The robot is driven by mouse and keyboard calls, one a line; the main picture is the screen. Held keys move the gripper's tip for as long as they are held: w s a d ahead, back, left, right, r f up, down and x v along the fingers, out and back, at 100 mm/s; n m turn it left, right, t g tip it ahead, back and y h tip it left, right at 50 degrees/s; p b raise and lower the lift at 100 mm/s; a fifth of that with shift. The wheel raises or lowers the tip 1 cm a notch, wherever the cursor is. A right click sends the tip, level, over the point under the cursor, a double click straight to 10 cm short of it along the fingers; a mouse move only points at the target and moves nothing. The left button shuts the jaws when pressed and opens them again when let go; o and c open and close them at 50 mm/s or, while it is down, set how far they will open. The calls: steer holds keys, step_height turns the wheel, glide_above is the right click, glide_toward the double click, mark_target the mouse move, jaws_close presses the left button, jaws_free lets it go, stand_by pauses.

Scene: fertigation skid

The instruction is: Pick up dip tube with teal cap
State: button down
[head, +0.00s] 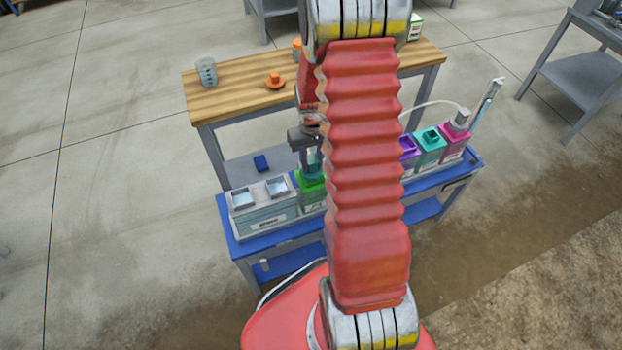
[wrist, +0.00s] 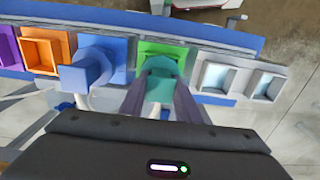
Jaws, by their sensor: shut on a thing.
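The teal cap (wrist: 160,88) of the dip tube is between the two fingers of my gripper (wrist: 162,80) in the wrist view, and the fingers are shut on it. The cap is over the green container (wrist: 166,50); its tube is hidden below, and I cannot tell whether the cap is seated or raised. In the head view the teal cap (head: 314,164) shows just left of my arm, above the green container (head: 311,190). My gripper (head: 304,138) is partly hidden by my arm there.
A grey box with two openings (head: 262,212) stands left of the green container on the blue bench. A blue-capped container (wrist: 96,62) and an open orange container (wrist: 44,52) are on the other side. A wooden table (head: 236,92) stands behind.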

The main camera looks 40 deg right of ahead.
steer(key=shift+r, duration=0.1)
step_height(320, 180, up, 18)
stand_by(0.8)
stand_by(0.5)
